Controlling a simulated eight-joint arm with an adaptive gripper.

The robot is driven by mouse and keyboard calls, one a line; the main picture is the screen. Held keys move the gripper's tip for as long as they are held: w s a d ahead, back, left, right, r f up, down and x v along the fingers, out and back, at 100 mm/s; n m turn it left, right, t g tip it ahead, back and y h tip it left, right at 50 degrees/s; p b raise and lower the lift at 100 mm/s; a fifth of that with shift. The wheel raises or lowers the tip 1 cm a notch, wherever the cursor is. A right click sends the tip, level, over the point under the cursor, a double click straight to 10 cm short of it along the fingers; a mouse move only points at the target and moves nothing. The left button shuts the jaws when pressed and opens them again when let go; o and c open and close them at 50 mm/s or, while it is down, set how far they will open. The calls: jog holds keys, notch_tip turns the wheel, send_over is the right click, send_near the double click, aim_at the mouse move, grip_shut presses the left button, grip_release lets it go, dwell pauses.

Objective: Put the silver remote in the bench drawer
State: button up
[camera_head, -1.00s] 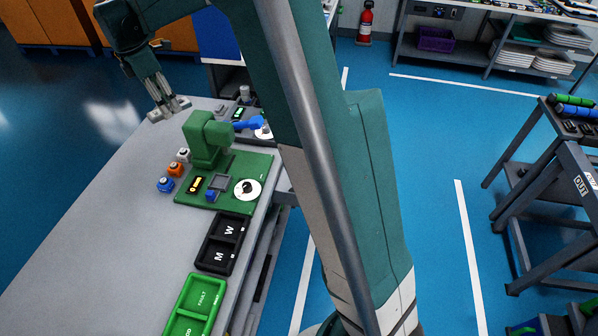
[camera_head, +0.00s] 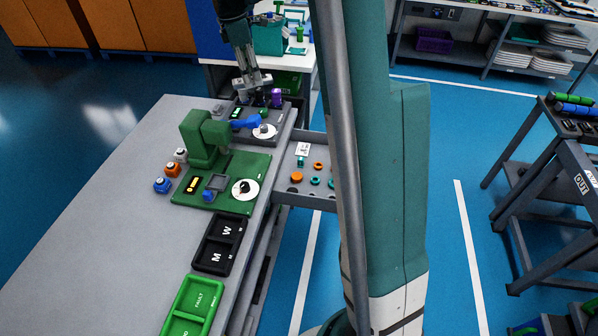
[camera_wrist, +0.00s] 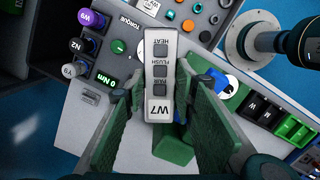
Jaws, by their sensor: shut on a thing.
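The silver remote (camera_wrist: 160,76), marked W7 with HEAT, FLUSH and PAIR buttons, is between the green-padded fingers of my gripper (camera_wrist: 161,108) in the wrist view. My gripper is shut on it. In the head view my gripper (camera_head: 254,84) hangs over the far end of the bench, above the dark torque tester. The bench drawer (camera_head: 290,196) stands pulled out at the bench's right side, with orange and teal parts and a white card inside. My arm hides its right part. The drawer's contents also show at the top of the wrist view.
The dark torque tester (camera_head: 238,102) has a purple knob piece (camera_head: 276,97) beside it. A green test stand (camera_head: 207,140), a black M/W tray (camera_head: 222,243) and a green fault tray (camera_head: 195,306) line the bench's right side. The bench's left half is clear.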

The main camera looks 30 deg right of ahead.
jog(key=s+d+m, duration=0.1)
jog(key=s+d, duration=0.2)
jog(key=d, duration=0.5)
jog(key=s+d+m, duration=0.2)
jog(key=d, duration=0.5)
jog(key=m+b, duration=0.2)
send_over(330, 158)
notch_tip(330, 158, down, 31)
jog(key=shift+w+a+f+g+y, duration=0.2)
jog(key=shift+f+g+y, duration=0.1)
jog(key=shift+f, duration=0.3)
jog(key=shift+f, duration=0.15)
jog(key=shift+f+b, duration=0.5)
jog(key=shift+f, duration=2.5)
jog(key=shift+f+b, duration=0.4)
jog(key=shift+f, duration=1.45)
jog(key=shift+f, duration=0.2)
